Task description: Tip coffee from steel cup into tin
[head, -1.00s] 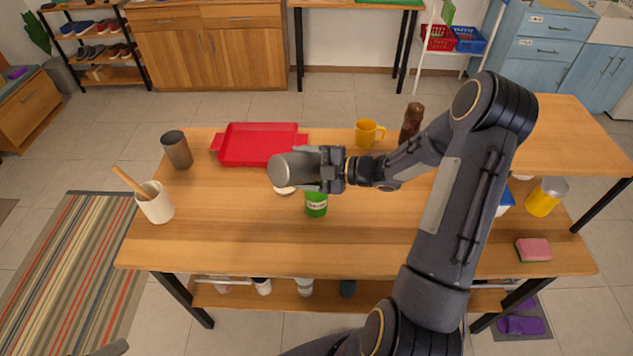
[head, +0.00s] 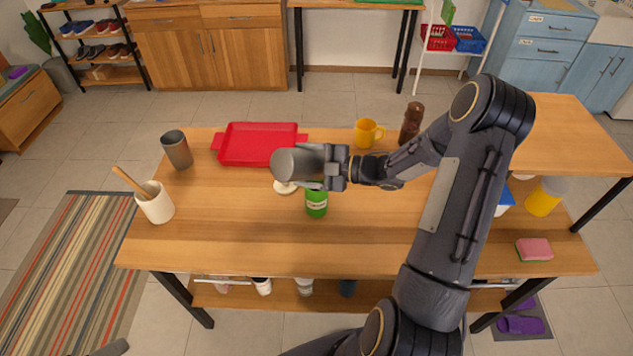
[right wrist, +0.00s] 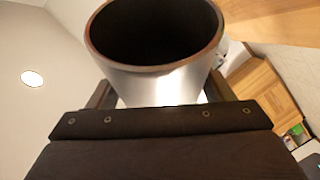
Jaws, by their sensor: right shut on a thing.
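My right gripper (head: 326,167) is shut on the steel cup (head: 297,163) and holds it above the table's middle, clearly tilted over to its side. In the right wrist view the steel cup (right wrist: 165,85) shows its round rim and a dark inside; I cannot tell how much coffee is in it. A green tin (head: 316,205) with a pale label stands on the table, just below the gripper in the picture. The gripper partly covers the tin's top, so its opening is hidden. My left gripper is not clearly in view.
A round pale disc (head: 285,188) lies beside the tin. A red tray (head: 258,146), a grey-brown cup (head: 176,149), a white crock with a wooden utensil (head: 156,205), a yellow mug (head: 367,133) and a brown mill (head: 411,123) stand around. The table's front left (head: 225,240) is clear.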

